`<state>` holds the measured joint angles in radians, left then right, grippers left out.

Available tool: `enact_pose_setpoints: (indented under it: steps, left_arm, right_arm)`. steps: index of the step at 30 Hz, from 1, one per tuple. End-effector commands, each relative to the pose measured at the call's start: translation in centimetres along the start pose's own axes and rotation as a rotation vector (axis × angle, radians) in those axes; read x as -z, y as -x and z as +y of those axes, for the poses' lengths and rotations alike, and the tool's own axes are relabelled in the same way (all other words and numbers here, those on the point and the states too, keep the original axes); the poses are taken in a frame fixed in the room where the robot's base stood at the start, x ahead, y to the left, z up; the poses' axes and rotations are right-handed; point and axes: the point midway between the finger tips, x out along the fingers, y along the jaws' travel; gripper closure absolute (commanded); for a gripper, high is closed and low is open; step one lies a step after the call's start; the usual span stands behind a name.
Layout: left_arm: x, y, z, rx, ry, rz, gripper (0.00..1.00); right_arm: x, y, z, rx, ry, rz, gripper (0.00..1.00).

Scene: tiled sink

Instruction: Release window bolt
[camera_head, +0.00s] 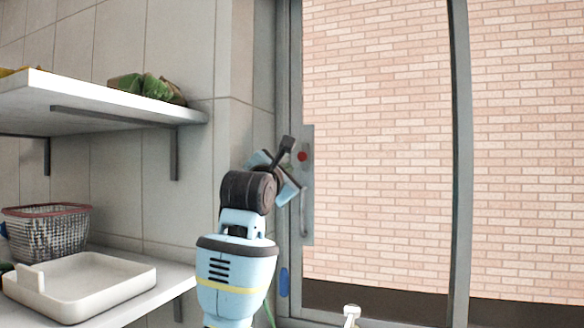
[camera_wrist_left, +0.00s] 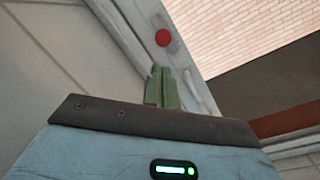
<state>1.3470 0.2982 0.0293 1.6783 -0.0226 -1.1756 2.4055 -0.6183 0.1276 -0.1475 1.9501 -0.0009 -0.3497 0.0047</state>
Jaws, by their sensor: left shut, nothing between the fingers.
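The window bolt shows as a red round button (camera_head: 303,156) on a grey metal plate (camera_head: 308,228) fixed to the window frame. The red button also shows in the left wrist view (camera_wrist_left: 163,37), just beyond the fingertips. My left gripper (camera_head: 288,167) is beside the plate, to the left of the button. In the left wrist view its green fingers (camera_wrist_left: 162,77) are shut together and empty, pointing toward the plate. A gap appears between the fingertips and the red button, but I cannot tell its depth. My right gripper is not in view.
A wall shelf (camera_head: 75,92) with green items (camera_head: 150,87) hangs at the left. Below it, a wire basket (camera_head: 47,232) and a white tray (camera_head: 80,283) stand on a lower shelf. A brick wall (camera_head: 380,130) lies beyond the window.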

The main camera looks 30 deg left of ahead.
Motion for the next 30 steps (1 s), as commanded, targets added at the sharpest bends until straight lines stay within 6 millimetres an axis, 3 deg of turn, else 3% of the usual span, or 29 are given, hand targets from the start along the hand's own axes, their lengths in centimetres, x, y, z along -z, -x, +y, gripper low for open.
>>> enact_pose_setpoints:
  steps: [6,12,30]
  left_arm:
    - [0.0,-3.0,0.1,0.001,-0.001,0.002,1.0]
    - [-0.1,-4.6,0.1,-0.001,0.0,0.0,1.0]
    - [-0.3,-5.3,0.3,-0.002,0.003,-0.002,1.0]
  right_arm:
    - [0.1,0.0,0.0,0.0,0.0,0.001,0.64]
    - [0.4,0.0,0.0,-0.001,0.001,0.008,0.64]
    - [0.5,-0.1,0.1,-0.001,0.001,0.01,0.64]
